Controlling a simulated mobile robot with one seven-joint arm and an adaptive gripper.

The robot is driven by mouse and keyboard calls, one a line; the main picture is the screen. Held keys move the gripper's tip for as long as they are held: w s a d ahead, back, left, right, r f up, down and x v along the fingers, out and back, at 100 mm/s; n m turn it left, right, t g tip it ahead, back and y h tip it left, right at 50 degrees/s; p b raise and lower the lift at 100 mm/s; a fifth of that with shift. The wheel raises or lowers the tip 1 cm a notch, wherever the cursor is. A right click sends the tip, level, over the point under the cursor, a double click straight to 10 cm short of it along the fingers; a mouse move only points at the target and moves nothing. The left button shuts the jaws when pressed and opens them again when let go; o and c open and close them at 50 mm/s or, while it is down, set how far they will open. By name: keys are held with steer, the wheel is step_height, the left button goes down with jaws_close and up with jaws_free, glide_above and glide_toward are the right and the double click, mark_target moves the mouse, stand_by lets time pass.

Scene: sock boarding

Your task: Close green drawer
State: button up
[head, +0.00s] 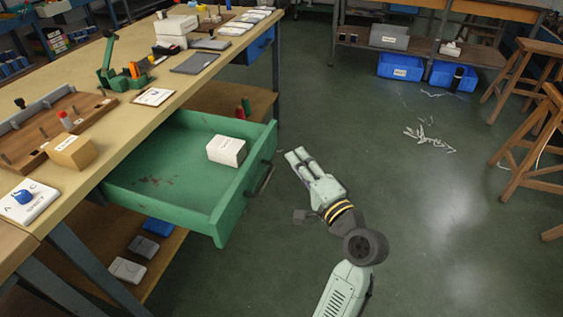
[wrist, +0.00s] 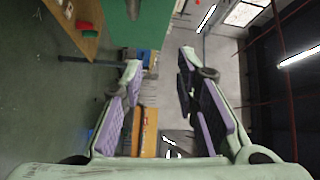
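The green drawer (head: 165,183) is pulled out from under the workbench's long side. A white box (head: 226,150) sits inside it, toward the front panel. The drawer's dark handle (head: 262,178) is on the outside of its front panel. My gripper (head: 295,155) is in front of the drawer, to the right of the handle, apart from it and empty. In the wrist view my gripper (wrist: 161,62) has its two fingers spread apart with nothing between them. The green drawer front (wrist: 122,30) shows at the top there, with the handle (wrist: 134,8) partly cut off.
The workbench top (head: 130,112) carries a wooden tray (head: 50,128), a cardboard box (head: 76,152) and a green tool holder (head: 125,78). A lower shelf (head: 225,100) lies beneath. Wooden stools (head: 530,140) stand at right. The floor around my arm is clear.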

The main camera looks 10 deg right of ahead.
steer(key=shift+m+h, duration=0.4)
steer(key=shift+m, duration=0.5)
steer(key=s+d+f, duration=0.1)
steer(key=f, duration=0.1)
steer(key=s+d+f, duration=0.1)
steer(key=d+f, duration=0.1)
steer(key=shift+s+d, duration=0.2)
steer(key=shift+d, duration=0.1)
steer(key=shift+c, duration=2)
steer(key=p+x, duration=0.1)
steer(key=x, duration=0.8)
steer(key=shift+w+a+p, duration=0.1)
steer(key=shift+w+p, duration=0.15)
steer(key=shift+p, duration=0.05)
jaws_close()
steer(key=a, duration=0.1)
steer(key=w+a, duration=0.1)
steer(key=w+a+p, duration=0.1)
steer(key=shift+a, duration=0.3)
